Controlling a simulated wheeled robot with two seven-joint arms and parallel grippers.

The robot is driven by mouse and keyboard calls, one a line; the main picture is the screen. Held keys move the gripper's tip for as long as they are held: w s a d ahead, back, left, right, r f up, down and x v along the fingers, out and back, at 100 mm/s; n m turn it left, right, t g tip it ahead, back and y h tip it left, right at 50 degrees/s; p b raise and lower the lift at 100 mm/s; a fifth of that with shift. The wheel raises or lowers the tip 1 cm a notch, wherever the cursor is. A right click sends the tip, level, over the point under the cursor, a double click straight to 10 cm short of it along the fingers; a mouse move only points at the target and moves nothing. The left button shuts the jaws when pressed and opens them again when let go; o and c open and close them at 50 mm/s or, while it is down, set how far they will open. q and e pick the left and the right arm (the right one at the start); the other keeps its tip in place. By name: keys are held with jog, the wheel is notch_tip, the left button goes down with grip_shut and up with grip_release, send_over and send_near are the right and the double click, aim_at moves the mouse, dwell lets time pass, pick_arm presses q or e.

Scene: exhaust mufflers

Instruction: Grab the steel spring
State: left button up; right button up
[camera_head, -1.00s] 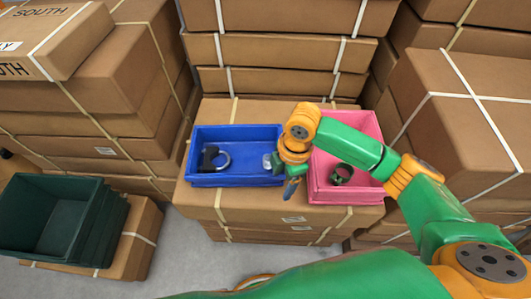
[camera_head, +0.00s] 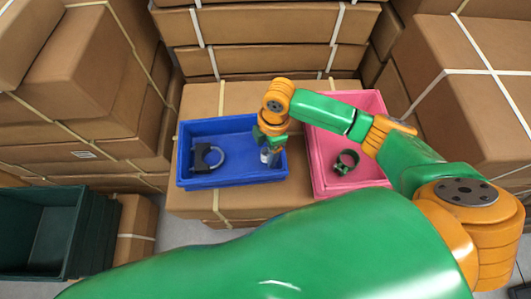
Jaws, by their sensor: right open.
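The small silvery piece (camera_head: 264,156), which looks like the steel spring, is in the right part of the blue bin (camera_head: 232,179). It is small and partly hidden by my right gripper (camera_head: 270,155). My right gripper points down over the right end of the bin, with its fingertips beside the silvery piece. It is open; I cannot tell whether its fingers touch the piece. My left gripper is not in view.
A dark clamp with a grey U-bolt (camera_head: 207,158) lies in the left of the blue bin. A pink bin (camera_head: 321,168) on the right holds a dark ring clamp (camera_head: 345,163). Both bins stand on cardboard boxes (camera_head: 200,203). Dark green bins (camera_head: 80,232) stand at lower left.

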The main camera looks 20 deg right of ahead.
jog(key=shift+w+f, duration=0.1)
jog(key=shift+f, duration=0.55)
jog(key=shift+r, duration=0.1)
grip_shut()
